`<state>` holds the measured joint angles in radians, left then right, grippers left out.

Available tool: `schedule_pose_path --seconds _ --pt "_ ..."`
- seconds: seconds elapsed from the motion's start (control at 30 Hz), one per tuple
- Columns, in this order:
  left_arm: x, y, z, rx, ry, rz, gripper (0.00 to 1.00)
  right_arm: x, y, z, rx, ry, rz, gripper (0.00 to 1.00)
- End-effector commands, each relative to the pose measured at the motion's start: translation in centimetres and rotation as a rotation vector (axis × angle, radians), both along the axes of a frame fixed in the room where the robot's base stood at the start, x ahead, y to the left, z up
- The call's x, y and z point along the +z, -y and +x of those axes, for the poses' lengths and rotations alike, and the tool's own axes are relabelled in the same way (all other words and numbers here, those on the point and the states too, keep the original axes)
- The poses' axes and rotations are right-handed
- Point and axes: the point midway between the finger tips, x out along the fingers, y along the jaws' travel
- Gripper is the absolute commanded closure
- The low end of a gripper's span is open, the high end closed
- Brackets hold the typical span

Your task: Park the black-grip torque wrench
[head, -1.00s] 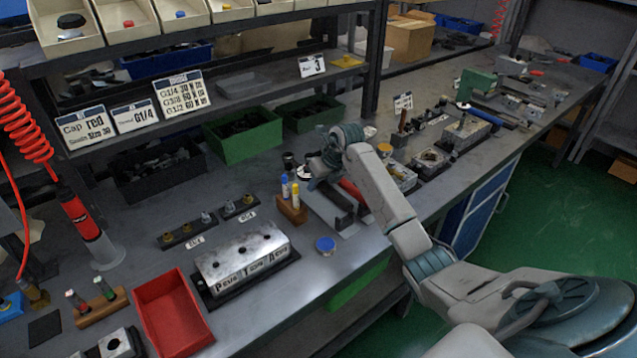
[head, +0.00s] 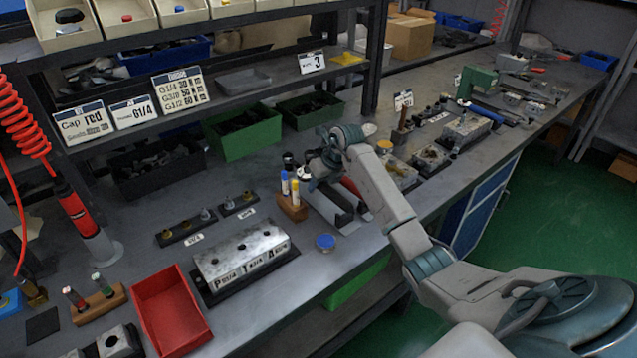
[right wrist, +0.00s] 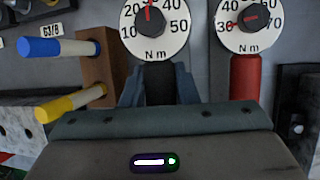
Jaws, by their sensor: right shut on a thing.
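The black-grip torque wrench shows in the right wrist view with its black grip (right wrist: 159,85) between my fingers and its round white dial (right wrist: 155,27) beyond them. My right gripper (right wrist: 159,90) is shut on that grip. In the head view my right gripper (head: 308,176) is over the grey wrench cradle (head: 328,208), and its wrist hides most of the wrench. I cannot tell whether the wrench touches the cradle. A red-grip torque wrench (right wrist: 244,77) lies to the right, apart from my fingers, with its own dial (right wrist: 248,20). My left gripper is out of view.
A wooden block (head: 291,208) with blue and yellow markers stands close left of the cradle. A blue cap (head: 325,241), a metal valve block (head: 243,254) and a red tray (head: 172,312) are nearer the front. A green bin (head: 243,134) stands behind.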

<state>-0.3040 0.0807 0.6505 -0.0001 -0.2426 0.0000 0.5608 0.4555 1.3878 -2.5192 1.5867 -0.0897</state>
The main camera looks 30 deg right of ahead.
Motion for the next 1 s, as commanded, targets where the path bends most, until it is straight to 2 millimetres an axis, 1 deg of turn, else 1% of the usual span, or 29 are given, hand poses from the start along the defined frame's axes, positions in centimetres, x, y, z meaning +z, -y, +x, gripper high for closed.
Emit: schedule_pose_path --seconds 0.87,0.9,0.97,1.0 --pt "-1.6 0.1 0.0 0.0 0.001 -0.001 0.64 -2.3 0.0 0.1 0.0 0.004 0.0 1.0" --pt "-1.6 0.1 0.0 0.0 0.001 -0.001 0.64 -2.2 0.0 0.1 0.0 0.004 0.0 0.67" --pt "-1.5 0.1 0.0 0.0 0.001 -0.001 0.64 -2.2 0.0 0.1 0.0 0.004 0.0 0.55" --pt "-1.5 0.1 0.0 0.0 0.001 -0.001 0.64 -2.2 0.0 0.1 0.0 0.003 0.0 0.48"
